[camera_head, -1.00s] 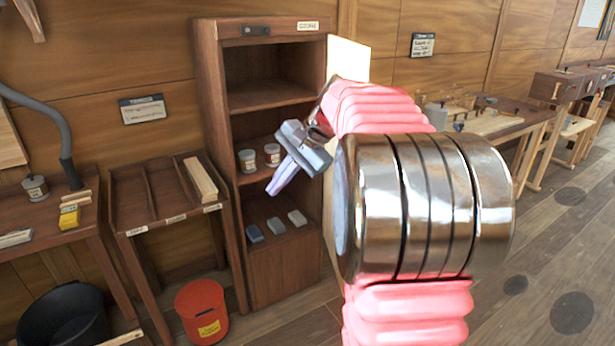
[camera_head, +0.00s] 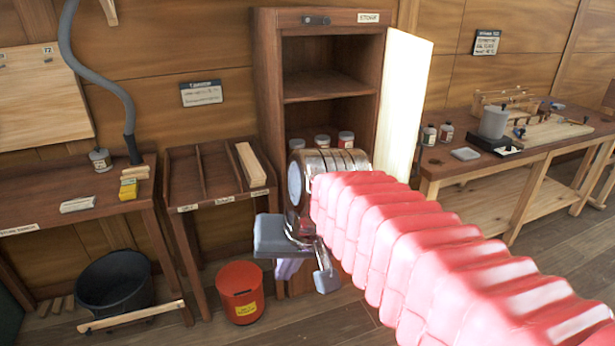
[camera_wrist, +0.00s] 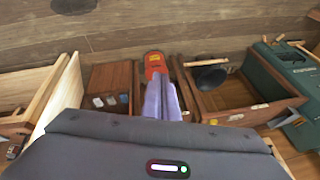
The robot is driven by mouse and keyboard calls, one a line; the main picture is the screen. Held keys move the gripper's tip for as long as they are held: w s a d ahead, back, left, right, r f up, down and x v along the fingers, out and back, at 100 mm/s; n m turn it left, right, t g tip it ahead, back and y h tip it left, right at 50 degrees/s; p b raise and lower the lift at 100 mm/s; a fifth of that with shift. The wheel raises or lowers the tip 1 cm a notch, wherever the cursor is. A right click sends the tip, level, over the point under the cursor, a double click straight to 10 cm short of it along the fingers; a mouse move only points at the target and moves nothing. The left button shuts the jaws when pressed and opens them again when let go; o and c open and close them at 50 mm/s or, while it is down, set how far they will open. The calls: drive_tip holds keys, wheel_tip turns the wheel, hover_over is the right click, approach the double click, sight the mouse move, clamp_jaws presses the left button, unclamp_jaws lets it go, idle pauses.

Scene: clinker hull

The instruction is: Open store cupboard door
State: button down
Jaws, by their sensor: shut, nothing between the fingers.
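The store cupboard (camera_head: 268,90) stands against the wall with its upper shelves in plain sight. Its door (camera_head: 408,95) is a pale panel swung out to the right of the cupboard, standing open. In the wrist view the door (camera_wrist: 58,105) seems to be the pale upright panel at the left. My gripper (camera_head: 290,268) is in front of the lower cupboard, left of the door and apart from it. In the wrist view its purple fingers (camera_wrist: 162,98) are together and empty. My arm hides the cupboard's lower part and the door's lower edge.
A divided side table (camera_head: 203,192) stands left of the cupboard, with a red bucket (camera_head: 240,290) and a black tub (camera_head: 116,282) on the floor. A workbench (camera_head: 470,170) with jars stands to the right. Several jars sit on the cupboard shelf.

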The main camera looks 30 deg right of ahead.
drive_tip(key=s+a+f+n, duration=0.2)
drive_tip(key=s+f+n, duration=0.1)
drive_tip(key=s, duration=0.3)
drive_tip(key=shift+f+n+t+h, duration=0.3)
drive_tip(key=shift+f+n+t, duration=0.1)
drive_tip(key=shift+n, duration=0.1)
drive_tip(key=shift+a, duration=0.1)
